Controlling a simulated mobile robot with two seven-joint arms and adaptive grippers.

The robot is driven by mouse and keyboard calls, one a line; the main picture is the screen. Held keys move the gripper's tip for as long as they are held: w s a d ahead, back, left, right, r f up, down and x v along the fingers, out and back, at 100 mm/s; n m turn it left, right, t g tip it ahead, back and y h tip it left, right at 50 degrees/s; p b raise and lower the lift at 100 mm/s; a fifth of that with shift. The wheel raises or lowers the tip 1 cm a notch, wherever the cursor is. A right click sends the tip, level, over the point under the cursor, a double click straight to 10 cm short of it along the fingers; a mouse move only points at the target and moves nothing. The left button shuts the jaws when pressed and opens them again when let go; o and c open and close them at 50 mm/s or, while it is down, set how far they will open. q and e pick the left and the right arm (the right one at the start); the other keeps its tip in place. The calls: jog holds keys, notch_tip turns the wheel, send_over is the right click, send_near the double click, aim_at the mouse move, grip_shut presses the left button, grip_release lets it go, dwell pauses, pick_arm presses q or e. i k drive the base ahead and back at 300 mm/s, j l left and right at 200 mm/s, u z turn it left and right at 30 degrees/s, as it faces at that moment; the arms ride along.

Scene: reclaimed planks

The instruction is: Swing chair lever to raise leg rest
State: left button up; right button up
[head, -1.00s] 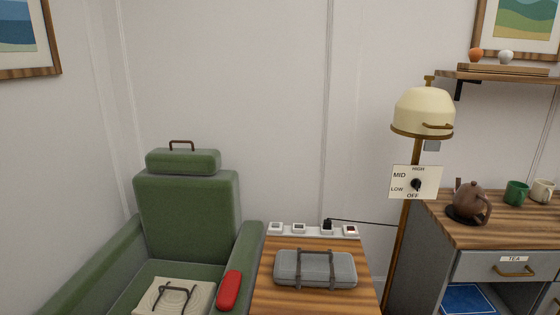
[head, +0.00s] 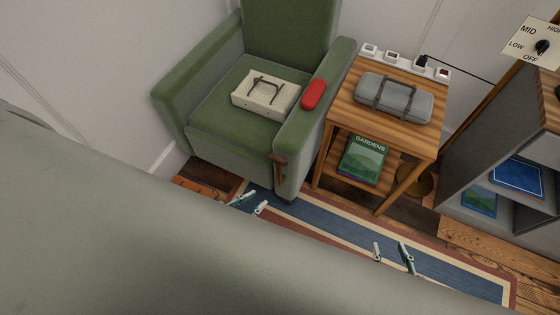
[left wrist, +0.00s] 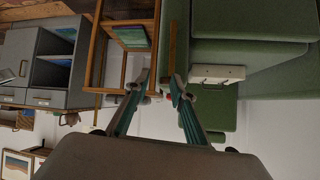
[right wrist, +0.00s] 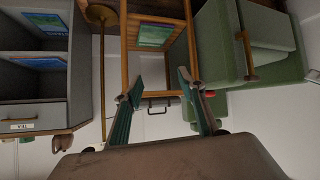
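The green armchair (head: 230,115) stands at the upper middle of the head view. Its brown lever (head: 279,170) is on the front of the arm beside the side table and points roughly up and down. The lever also shows in the left wrist view (left wrist: 172,45) and the right wrist view (right wrist: 246,52). The chair's leg rest cannot be told apart from its front. My left gripper (head: 251,203) is open and empty, below and left of the lever in the head view. My right gripper (head: 390,248) is open and empty, over the rug in front of the side table.
The wooden side table (head: 340,112) bears a grey case (head: 393,97) and has a green book (head: 363,158) below. A grey cabinet (head: 500,130) stands right. A rug (head: 320,232) covers the floor.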

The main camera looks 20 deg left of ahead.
aim_at(280, 162)
jog(key=l+u, duration=0.1)
jog(key=l, duration=0.4)
jog(key=l+u, duration=0.1)
jog(key=l, duration=0.4)
jog(key=k+l+u, duration=0.1)
jog(key=l, duration=0.4)
jog(key=k+l+u, duration=0.1)
jog(key=l, duration=0.4)
jog(key=k+l+u, duration=0.1)
jog(key=l, duration=0.4)
jog(key=k+l+u, duration=0.1)
jog(key=l, duration=0.4)
